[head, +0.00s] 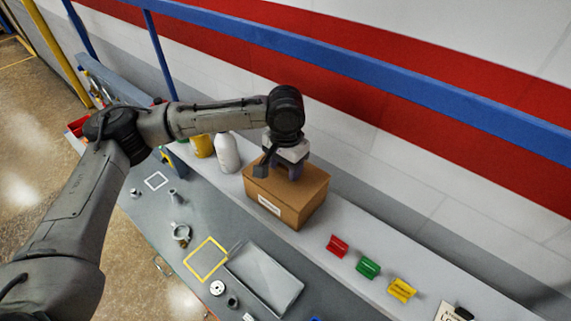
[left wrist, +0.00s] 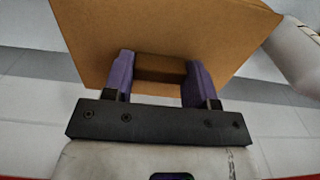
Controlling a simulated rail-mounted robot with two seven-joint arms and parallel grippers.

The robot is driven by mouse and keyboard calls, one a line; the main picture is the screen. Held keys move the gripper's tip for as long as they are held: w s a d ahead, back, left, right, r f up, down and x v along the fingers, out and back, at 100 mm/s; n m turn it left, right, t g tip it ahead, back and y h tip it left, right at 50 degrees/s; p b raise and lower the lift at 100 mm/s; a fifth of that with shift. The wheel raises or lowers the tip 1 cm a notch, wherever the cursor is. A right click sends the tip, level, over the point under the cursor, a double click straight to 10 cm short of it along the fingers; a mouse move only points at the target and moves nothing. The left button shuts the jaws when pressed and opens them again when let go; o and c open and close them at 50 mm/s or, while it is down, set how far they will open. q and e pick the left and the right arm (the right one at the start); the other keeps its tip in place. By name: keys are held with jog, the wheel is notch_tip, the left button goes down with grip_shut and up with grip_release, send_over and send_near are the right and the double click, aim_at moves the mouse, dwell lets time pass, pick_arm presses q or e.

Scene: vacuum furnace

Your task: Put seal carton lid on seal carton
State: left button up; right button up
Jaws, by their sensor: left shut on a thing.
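The seal carton (head: 303,214) is a brown box with a white label, standing on the grey ledge along the wall in the head view. The seal carton lid (head: 313,181) is the flat brown panel at its top; it also fills the upper part of the left wrist view (left wrist: 210,25). My left gripper (head: 290,170) points down over the lid. In the left wrist view its purple fingers (left wrist: 159,68) are shut on the lid's brown block-shaped grip. I see no clear gap between lid and carton, but cannot tell whether the lid is fully seated. My right gripper is out of view.
A white bottle (head: 227,153) and a yellow container (head: 202,146) stand left of the carton. Red (head: 337,245), green (head: 368,267) and yellow (head: 402,290) blocks lie to its right. A grey tray (head: 264,278) is on the lower bench. A blue rail (head: 370,84) runs along the wall.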

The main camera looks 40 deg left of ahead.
pick_arm(q)
jog(key=o, duration=1)
notch_tip(320, 180, up, 14)
jog(key=b, duration=0.2)
jog(key=shift+f, duration=0.1)
dwell(0.3)
